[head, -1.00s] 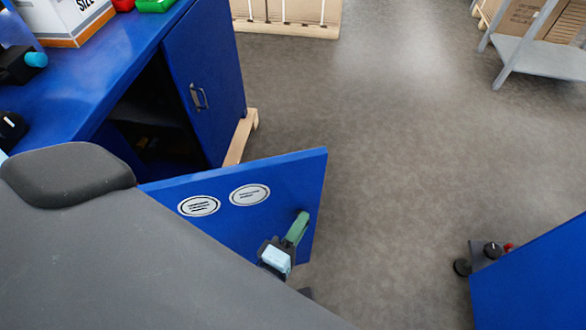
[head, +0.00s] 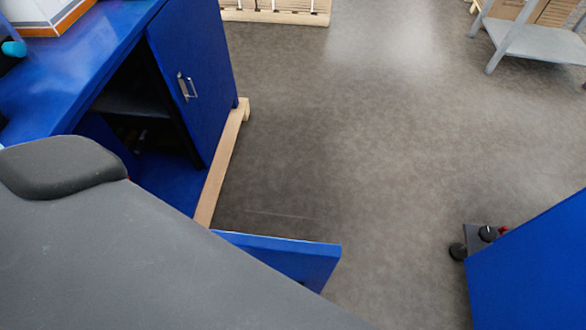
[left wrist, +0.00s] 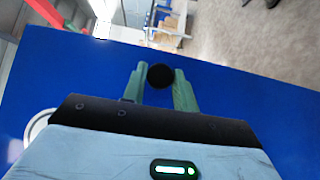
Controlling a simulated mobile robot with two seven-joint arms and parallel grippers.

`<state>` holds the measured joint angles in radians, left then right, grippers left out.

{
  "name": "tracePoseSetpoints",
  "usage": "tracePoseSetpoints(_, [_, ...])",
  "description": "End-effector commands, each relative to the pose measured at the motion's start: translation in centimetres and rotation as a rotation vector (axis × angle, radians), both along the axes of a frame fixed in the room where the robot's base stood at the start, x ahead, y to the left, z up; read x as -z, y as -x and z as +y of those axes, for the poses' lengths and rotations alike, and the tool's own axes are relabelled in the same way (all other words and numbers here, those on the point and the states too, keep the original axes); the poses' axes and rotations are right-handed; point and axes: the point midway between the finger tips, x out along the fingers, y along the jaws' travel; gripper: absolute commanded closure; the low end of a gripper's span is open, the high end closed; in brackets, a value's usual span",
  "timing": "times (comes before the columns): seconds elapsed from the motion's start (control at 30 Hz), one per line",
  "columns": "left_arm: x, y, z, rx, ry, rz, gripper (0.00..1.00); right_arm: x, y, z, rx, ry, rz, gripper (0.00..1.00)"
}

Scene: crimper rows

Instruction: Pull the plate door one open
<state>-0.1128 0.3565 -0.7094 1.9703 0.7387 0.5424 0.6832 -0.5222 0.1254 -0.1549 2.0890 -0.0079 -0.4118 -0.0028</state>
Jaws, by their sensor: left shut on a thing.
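The plate door (head: 290,258) is a blue panel that stands swung out from the blue cabinet, whose dark interior shows. In the head view only its upper part shows below the wooden base rail; my grey body covers the rest. In the left wrist view the blue door face (left wrist: 240,110) fills the middle, with part of a white round label at the left. My left gripper (left wrist: 160,82) has its green fingers shut on a dark round part, the door's handle (left wrist: 160,75). This gripper is hidden in the head view. My right gripper is in neither view.
A second cabinet door (head: 188,85) with a metal handle is shut. The blue worktop (head: 100,60) carries a white-and-orange box (head: 45,14). A blue panel (head: 535,265) with dark knobs stands at lower right. Grey floor (head: 370,150) between is clear.

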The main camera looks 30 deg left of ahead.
Motion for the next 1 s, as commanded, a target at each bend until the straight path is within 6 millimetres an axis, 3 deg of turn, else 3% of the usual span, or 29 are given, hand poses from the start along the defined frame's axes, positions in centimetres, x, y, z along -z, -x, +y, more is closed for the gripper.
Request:
tracePoseSetpoints(0.2, [0.0, -0.1, 0.0, -0.001, -0.002, -0.003, 1.0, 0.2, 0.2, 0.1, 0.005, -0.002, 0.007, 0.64])
tracePoseSetpoints(0.23, [0.0, -0.1, 0.0, -0.001, -0.002, -0.003, 0.69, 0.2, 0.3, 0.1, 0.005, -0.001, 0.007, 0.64])
tracePoseSetpoints(0.37, [0.0, -0.1, 0.0, -0.002, -0.001, -0.002, 0.52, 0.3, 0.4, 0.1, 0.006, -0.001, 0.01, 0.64])
tracePoseSetpoints(0.73, [0.0, 0.4, 0.2, -0.001, -0.002, 0.0, 0.51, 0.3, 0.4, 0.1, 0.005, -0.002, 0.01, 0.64])
tracePoseSetpoints(1.0, [0.1, 4.1, 1.7, 0.001, -0.004, 0.003, 0.51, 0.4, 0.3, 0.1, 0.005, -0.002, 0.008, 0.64])
